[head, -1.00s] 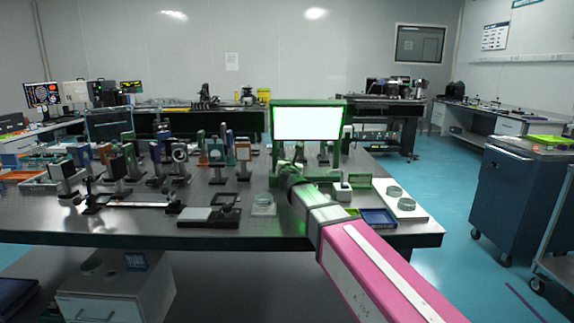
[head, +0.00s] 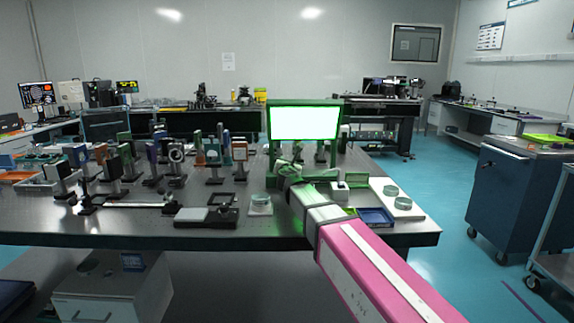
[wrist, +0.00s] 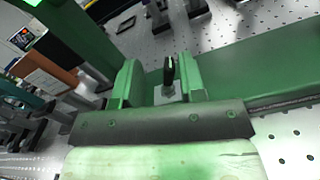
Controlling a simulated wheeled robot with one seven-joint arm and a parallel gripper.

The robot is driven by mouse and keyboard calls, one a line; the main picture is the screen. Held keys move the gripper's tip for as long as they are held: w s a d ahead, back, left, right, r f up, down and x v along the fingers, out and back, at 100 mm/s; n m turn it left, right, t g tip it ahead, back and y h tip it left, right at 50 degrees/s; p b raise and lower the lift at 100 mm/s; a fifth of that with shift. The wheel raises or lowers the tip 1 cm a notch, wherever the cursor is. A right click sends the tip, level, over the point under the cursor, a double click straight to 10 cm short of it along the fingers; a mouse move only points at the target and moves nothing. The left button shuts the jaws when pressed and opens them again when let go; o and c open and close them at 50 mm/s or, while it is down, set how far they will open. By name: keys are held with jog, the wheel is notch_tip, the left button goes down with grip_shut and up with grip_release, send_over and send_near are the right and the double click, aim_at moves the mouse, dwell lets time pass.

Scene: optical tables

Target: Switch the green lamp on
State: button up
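Whether a finger touches the switch's far end I cannot tell. In the head view my arm hides the switch and the fingertips.
Several optical mounts (head: 213,152) stand on the table left of the lamp. A white plate with glass dishes (head: 403,203) and a blue tray (head: 375,217) lie right of my arm. A glass dish on a pad (head: 261,205) lies left of it.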

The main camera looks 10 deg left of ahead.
jog(key=shift+r, duration=0.65)
notch_tip(320, 180, up, 2)
jog(key=shift+r, duration=0.25)
jog(key=s+a+r, duration=0.5)
jog(key=s+r, duration=0.2)
jog(key=s, duration=0.3)
jog(key=shift+a, duration=0.3)
jog(key=shift+s+r, duration=0.1)
jog(key=shift+s, duration=0.05)
